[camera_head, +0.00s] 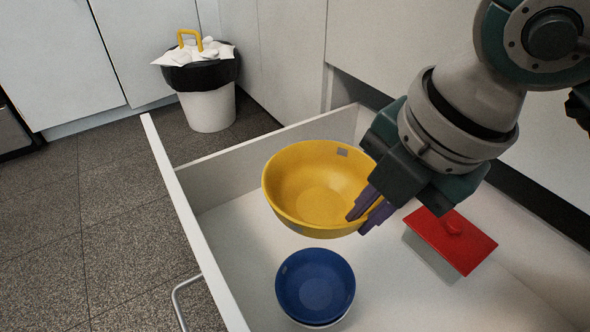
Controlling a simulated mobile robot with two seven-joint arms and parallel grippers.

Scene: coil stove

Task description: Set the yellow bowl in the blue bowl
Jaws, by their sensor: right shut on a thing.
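The yellow bowl (313,184) is upright and held above an open white drawer. My right gripper (366,213) comes in from the upper right and is shut on the right side of the bowl's rim. The blue bowl (314,284) sits in the drawer, in front of the yellow bowl in the picture. It is empty and open upward, and a white rim of something under it shows at its lower edge. My left gripper is not in view.
The open drawer (181,215) has raised walls and a metal handle (181,300). A red-lidded container (451,240) sits in the drawer to the right. A white bin (208,108) with a black liner stands on the floor behind.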

